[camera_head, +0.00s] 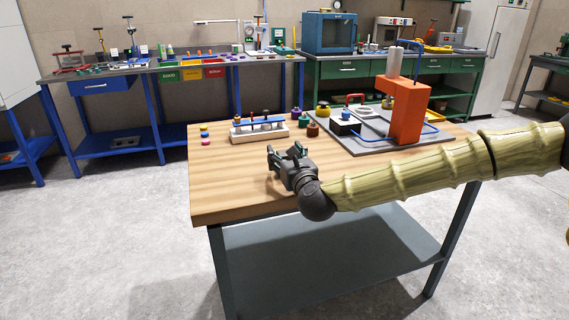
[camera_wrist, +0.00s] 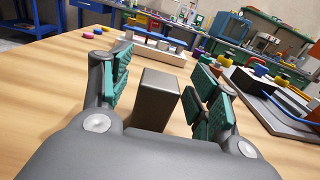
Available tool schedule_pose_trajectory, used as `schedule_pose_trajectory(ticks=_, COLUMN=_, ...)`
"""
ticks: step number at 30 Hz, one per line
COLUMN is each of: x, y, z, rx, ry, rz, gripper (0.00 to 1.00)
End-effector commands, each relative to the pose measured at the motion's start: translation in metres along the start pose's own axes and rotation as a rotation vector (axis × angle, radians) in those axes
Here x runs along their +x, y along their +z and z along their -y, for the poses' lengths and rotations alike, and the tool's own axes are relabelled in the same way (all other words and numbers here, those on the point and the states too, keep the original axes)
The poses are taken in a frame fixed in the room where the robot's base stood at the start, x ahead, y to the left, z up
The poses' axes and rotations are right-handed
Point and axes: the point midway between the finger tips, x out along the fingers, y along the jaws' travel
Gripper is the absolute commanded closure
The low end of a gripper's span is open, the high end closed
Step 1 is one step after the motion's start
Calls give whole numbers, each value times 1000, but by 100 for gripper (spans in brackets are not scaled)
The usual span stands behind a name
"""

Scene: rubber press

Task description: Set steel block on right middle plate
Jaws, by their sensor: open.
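A grey steel block (camera_wrist: 157,98) stands upright on the wooden table between the two green-padded fingers of my gripper (camera_wrist: 164,70) in the wrist view. The fingers are open, with a visible gap on each side of the block. In the head view my gripper (camera_head: 285,152) is low over the table's near left part and hides the block. The orange press (camera_head: 398,112) stands on a grey base (camera_head: 372,146) at the right of the table. I cannot tell which part is the right middle plate.
A white rack (camera_head: 245,137) with metal cylinders stands behind my gripper. Small coloured pieces (camera_head: 205,134) lie at the table's left. A black block (camera_head: 345,126) and several coloured knobs sit near the press. The wooden table's (camera_head: 225,185) front left is clear.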

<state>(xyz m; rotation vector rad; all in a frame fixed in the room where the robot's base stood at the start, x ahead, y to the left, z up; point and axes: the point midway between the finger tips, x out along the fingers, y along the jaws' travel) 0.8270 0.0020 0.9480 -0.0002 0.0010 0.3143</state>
Motion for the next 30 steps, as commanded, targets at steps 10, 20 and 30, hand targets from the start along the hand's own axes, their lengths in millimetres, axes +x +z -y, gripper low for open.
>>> schedule_pose_trajectory(ticks=10, x=8, y=0, z=0, rx=0, ry=0, rz=0, gripper=39)
schedule_pose_trajectory(ticks=20, x=8, y=0, z=0, rx=0, ry=0, rz=1, gripper=96)
schedule_pose_trajectory(ticks=30, x=8, y=3, z=0, rx=0, ry=0, rz=4, gripper=100)
